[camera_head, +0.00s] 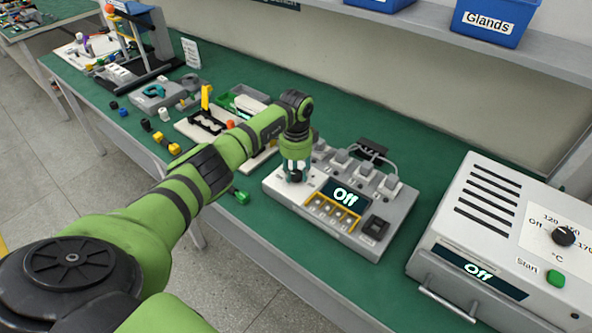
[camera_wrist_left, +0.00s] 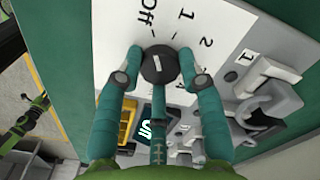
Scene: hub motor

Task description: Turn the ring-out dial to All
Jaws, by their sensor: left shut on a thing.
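The ring-out dial (camera_wrist_left: 159,64) is a round dark knob with a short white mark, on a white plate printed "Off", "1" and "2" in the left wrist view. An "All" label cannot be made out. My left gripper (camera_head: 295,174) points down at the near left part of the grey ring-out unit (camera_head: 384,236). In the left wrist view its teal fingers (camera_wrist_left: 160,79) are shut on the dial from both sides. The unit's display (camera_head: 344,195) reads "Off". My right gripper is out of view.
A white oven (camera_head: 495,232) reading "Off" stands to the right. Loose parts and fixtures crowd the green bench to the left. A shelf with blue bins (camera_head: 492,20) runs above.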

